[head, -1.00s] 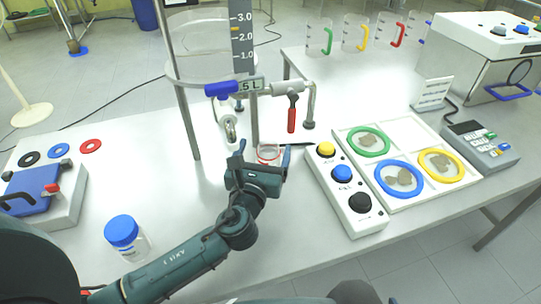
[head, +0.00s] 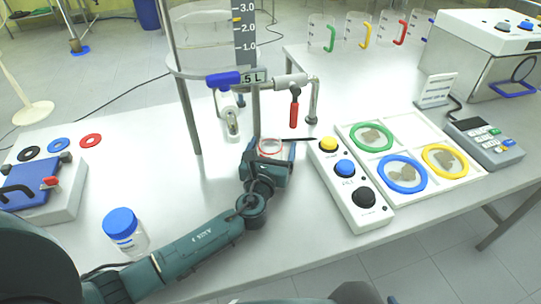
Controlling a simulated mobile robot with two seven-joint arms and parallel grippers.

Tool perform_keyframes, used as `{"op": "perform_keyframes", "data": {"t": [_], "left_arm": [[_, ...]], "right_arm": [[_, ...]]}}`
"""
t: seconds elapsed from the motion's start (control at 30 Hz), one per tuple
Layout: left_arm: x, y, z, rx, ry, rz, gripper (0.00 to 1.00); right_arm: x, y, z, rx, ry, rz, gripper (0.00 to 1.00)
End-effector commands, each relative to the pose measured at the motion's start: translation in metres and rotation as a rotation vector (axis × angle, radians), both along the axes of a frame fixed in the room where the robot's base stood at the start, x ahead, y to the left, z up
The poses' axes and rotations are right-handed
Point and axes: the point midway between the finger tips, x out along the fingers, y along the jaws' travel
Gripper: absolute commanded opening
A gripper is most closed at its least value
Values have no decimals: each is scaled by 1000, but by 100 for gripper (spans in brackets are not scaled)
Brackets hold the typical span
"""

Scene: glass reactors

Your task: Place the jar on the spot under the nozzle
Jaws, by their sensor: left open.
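A small clear round piece with a red rim, seemingly the open jar (head: 270,146), stands on the table below the glass vessel's valves. My left gripper (head: 273,150) is open, with one finger on each side of it; whether they touch it is unclear. The gripper hides its lower part. A nozzle (head: 232,125) hangs from the blue-handled valve, left of the jar. A bent metal spout (head: 313,105) by the red-handled valve is to its right. I cannot make out a marked spot. A second clear jar with a blue lid (head: 122,226) stands at the front left. My right gripper is not in view.
The vessel's metal leg (head: 190,120) stands left of my gripper. A button box (head: 348,184) with yellow, blue and black buttons is close on the right, beside a white tray (head: 462,184) with coloured rings. A blue-topped device (head: 35,190) is far left. The left middle table is clear.

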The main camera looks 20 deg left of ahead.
Motion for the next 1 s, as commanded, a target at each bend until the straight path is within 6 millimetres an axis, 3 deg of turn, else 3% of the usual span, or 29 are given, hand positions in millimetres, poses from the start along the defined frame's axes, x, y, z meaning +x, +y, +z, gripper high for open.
{"op": "perform_keyframes", "data": {"t": [0.27,0.9,1.0], "left_arm": [[4,0,0,-1,1,0,83],[4,0,0,0,0,0,32],[4,0,0,0,0,0,29]], "right_arm": [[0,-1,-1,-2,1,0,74],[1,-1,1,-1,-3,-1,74],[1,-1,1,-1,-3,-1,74]]}}
